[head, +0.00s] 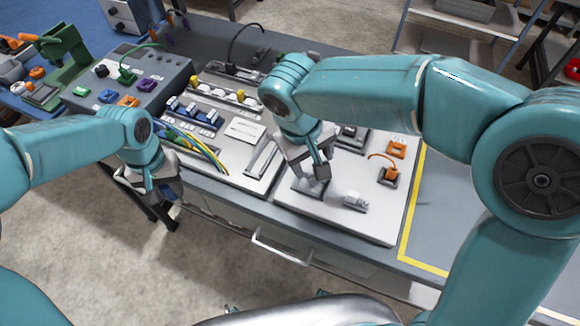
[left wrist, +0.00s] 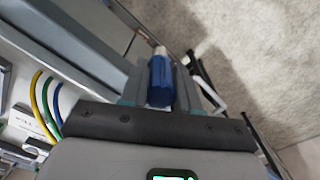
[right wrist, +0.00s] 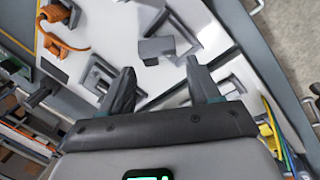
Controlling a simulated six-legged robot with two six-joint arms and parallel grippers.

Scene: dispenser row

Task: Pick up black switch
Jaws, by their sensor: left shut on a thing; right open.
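My left gripper (head: 152,192) hangs beyond the bench's front edge at left. It is shut on a blue cylindrical piece with a pale tip (left wrist: 160,82), clear in the left wrist view. My right gripper (head: 311,174) is low over the white panel (head: 340,222), open and empty, and its spread fingers (right wrist: 162,86) show in the right wrist view. A grey block on a base (head: 355,201) lies just right of it, and the same block (right wrist: 156,49) is ahead of the fingers. A dark fitting (head: 352,136) is partly hidden behind my right arm; I cannot tell whether it is the black switch.
Orange connectors (head: 396,149) sit on the panel's right side. A grey box with coloured sockets (head: 128,85), blue parts (head: 194,113) and yellow-green-blue cables (head: 200,148) lie at left. The bench right of the yellow line (head: 410,222) looks clear.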

